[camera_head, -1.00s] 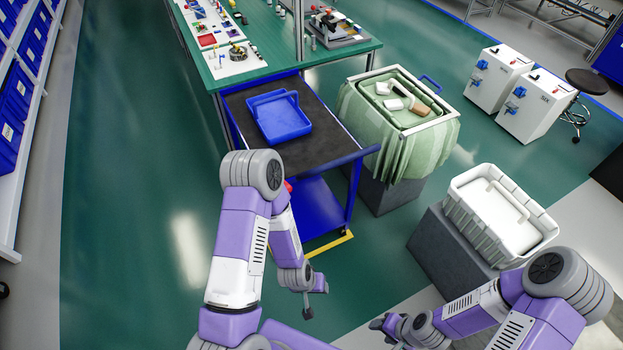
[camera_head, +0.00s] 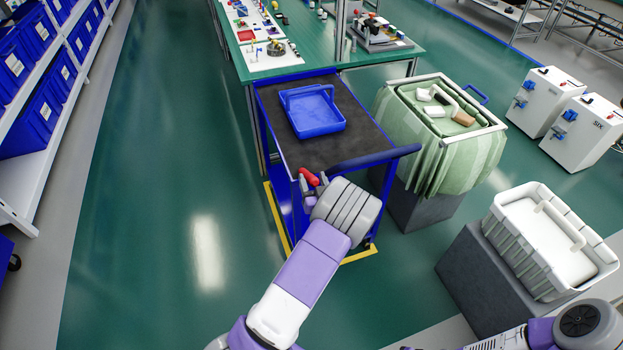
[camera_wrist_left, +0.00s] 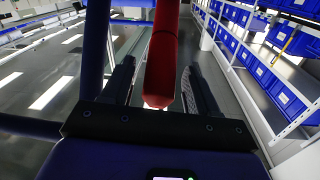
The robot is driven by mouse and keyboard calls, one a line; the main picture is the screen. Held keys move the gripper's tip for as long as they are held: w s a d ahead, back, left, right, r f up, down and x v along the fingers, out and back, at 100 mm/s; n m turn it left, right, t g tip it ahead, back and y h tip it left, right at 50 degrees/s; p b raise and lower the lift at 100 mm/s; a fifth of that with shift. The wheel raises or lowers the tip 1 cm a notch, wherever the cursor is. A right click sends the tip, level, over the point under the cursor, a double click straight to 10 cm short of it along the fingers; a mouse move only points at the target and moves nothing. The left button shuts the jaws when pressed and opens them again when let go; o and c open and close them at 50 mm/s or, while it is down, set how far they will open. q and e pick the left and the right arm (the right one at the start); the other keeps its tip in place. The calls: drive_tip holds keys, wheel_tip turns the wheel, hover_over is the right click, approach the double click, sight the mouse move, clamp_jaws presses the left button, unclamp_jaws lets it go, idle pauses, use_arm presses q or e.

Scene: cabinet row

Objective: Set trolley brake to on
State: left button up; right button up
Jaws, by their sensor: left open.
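The blue trolley (camera_head: 265,115) with a dark top stands against the green table's front end. Its dark push handle (camera_head: 375,157) is at the near right. The red brake lever (camera_head: 309,177) shows at the trolley's near side, just beside my left gripper (camera_head: 309,189), which is partly hidden by my own wrist. In the left wrist view the red lever (camera_wrist_left: 162,65) runs between the two dark fingers of my open left gripper (camera_wrist_left: 160,85). I cannot tell whether a finger touches it. My right gripper is out of view.
A blue tray (camera_head: 318,116) lies on the trolley top. A green-lined bin (camera_head: 470,150) stands close on the right, with a white crate (camera_head: 500,240) nearer. Blue-bin shelving (camera_head: 40,165) lines the left. The green floor between is clear.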

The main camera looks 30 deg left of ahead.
use_arm(q)
drive_tip(key=shift+x, duration=1.05)
drive_tip(key=shift+c, duration=0.2)
clamp_jaws()
